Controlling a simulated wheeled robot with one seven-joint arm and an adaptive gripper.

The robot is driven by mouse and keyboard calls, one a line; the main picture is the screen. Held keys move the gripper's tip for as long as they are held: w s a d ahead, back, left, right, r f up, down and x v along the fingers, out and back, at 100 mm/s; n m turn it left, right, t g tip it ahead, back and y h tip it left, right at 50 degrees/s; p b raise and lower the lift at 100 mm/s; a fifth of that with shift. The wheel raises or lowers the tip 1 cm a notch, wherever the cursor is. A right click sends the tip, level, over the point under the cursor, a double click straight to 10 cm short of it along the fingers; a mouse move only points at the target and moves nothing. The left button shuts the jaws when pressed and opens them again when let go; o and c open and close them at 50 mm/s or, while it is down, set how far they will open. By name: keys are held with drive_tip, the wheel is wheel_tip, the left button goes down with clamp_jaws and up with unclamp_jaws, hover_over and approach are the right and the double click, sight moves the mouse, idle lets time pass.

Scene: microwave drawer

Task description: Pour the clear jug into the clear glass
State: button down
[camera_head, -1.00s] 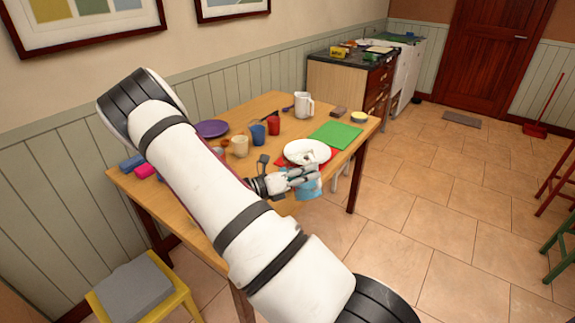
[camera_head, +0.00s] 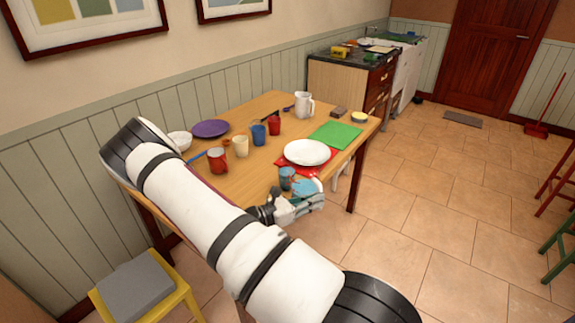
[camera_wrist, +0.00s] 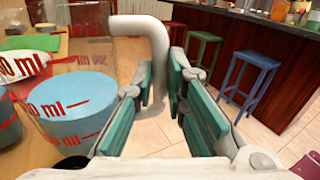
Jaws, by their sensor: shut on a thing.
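The clear jug (camera_head: 306,187) has red ml marks, a white handle and light blue liquid inside. In the wrist view the jug (camera_wrist: 80,107) is at the left, with its handle (camera_wrist: 154,60) between my finger pads. My gripper (camera_head: 312,203) is shut on that handle at the table's front right edge. A bluish see-through cup (camera_head: 287,178), apparently the clear glass, stands just left of the jug in the head view. Whether they touch is unclear.
A white plate (camera_head: 307,152) on a red mat (camera_head: 325,169) lies behind the jug. A green mat (camera_head: 335,135), a white pitcher (camera_head: 303,104), a red mug (camera_head: 217,160), a cream cup (camera_head: 240,147) and a blue cup (camera_head: 258,135) stand farther back. Open floor lies right of the table.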

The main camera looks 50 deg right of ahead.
sight(319, 187)
drive_tip(key=shift+r, duration=0.1)
drive_tip(key=shift+r+p, duration=0.95)
drive_tip(key=shift+r, duration=1.1)
